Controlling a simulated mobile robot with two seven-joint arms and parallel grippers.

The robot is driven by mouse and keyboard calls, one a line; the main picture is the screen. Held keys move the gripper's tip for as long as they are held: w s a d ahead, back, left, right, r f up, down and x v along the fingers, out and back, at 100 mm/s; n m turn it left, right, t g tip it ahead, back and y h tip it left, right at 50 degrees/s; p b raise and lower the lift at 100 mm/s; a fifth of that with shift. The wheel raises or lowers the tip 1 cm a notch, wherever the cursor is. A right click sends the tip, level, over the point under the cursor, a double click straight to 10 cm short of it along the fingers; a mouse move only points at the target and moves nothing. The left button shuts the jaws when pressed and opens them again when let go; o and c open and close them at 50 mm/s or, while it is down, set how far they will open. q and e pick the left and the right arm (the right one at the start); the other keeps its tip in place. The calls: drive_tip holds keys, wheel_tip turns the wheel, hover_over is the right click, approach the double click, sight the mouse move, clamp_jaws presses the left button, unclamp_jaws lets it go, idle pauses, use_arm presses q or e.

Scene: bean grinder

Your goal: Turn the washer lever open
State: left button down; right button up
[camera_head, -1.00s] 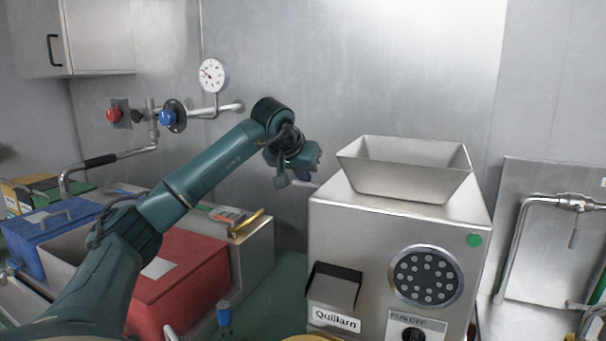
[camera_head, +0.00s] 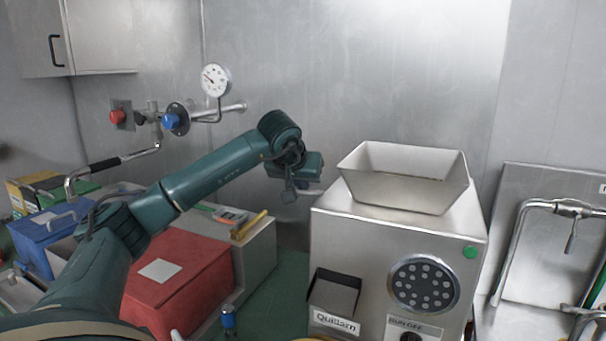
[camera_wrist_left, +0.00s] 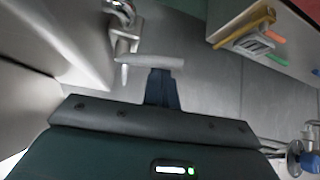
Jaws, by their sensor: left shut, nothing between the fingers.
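A metal tap with a grey lever (camera_wrist_left: 150,62) shows at the top of the left wrist view. The lever lies across the tips of my left gripper (camera_wrist_left: 162,78), whose dark fingers are shut and empty. I cannot tell whether they touch it. In the head view my left gripper (camera_head: 310,176) hangs behind the left side of the steel grinder (camera_head: 385,275), near the back wall. The tap is mostly hidden there behind the grinder and gripper. A pipe with a small hanging handle (camera_head: 571,238) stands at the far right. My right gripper is not in view.
The grinder's hopper (camera_head: 403,180) rises right of my gripper. A red box (camera_head: 185,285) and a blue box (camera_head: 48,235) lie under my left arm. Wall valves (camera_head: 172,120) and a gauge (camera_head: 216,80) are at the back left. Open wall lies above my gripper.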

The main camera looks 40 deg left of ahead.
use_arm(q)
drive_tip(key=s+d+p, duration=0.2)
drive_tip(key=d+p, duration=0.1)
drive_tip(key=shift+d, duration=0.25)
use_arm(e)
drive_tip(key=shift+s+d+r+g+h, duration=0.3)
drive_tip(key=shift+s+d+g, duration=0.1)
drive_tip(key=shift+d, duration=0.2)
use_arm(q)
drive_tip(key=shift+d, duration=0.2)
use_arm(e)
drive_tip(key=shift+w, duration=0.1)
use_arm(q)
drive_tip(key=shift+w, duration=0.15)
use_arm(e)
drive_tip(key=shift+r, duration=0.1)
